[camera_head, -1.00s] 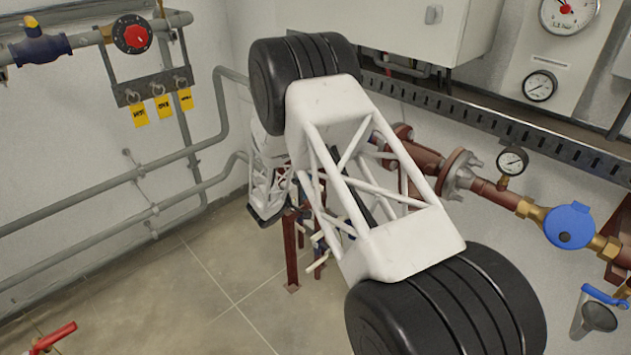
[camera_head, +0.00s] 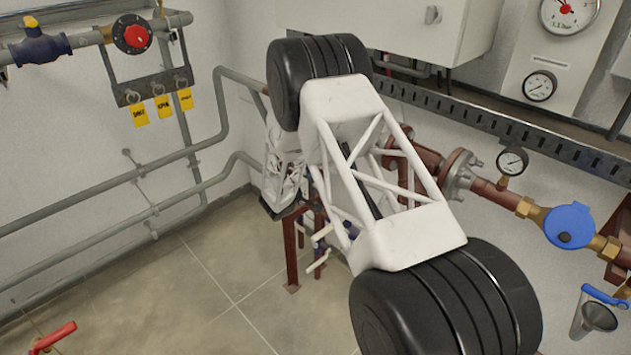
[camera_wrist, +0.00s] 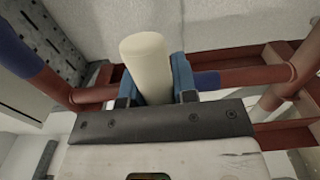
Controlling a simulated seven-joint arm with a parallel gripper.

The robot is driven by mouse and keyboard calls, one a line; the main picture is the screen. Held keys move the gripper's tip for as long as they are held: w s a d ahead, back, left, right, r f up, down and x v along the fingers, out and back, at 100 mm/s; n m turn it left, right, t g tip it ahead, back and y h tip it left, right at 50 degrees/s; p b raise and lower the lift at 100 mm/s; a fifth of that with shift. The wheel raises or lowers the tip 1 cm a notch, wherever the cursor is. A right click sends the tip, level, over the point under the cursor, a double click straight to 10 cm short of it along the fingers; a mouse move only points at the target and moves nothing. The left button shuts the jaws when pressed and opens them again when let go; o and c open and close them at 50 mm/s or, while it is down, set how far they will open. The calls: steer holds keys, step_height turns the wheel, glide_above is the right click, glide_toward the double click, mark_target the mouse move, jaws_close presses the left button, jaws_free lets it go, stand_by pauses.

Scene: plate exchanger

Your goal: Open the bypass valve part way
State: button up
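In the wrist view, a cream cylindrical handle (camera_wrist: 147,62) stands tilted between the two fingers of my gripper (camera_wrist: 157,88). The fingers look blue and dark and lie close on both sides of it. Whether they press on it cannot be made out. A red-brown pipe (camera_wrist: 240,77) with a blue band runs behind. White handles (camera_head: 318,262) with blue parts show below my arm, by a red-brown stand (camera_head: 291,255). Which one is the bypass valve cannot be told.
Red-brown pipework with a gauge (camera_head: 512,161) and a blue-capped fitting (camera_head: 570,226) runs along the right wall. Grey pipes (camera_head: 100,193) line the left wall. A grey cabinet (camera_head: 400,25) hangs above. The tiled floor (camera_head: 170,290) at lower left is mostly clear.

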jaws_close()
steer(key=shift+f, duration=0.15)
step_height(320, 180, down, 6)
steer(key=w+a+m, duration=0.1)
steer(key=m, duration=0.7)
steer(key=shift+w+a, duration=0.35)
steer(key=shift+f, duration=0.1)
steer(key=o, duration=0.5)
jaws_free()
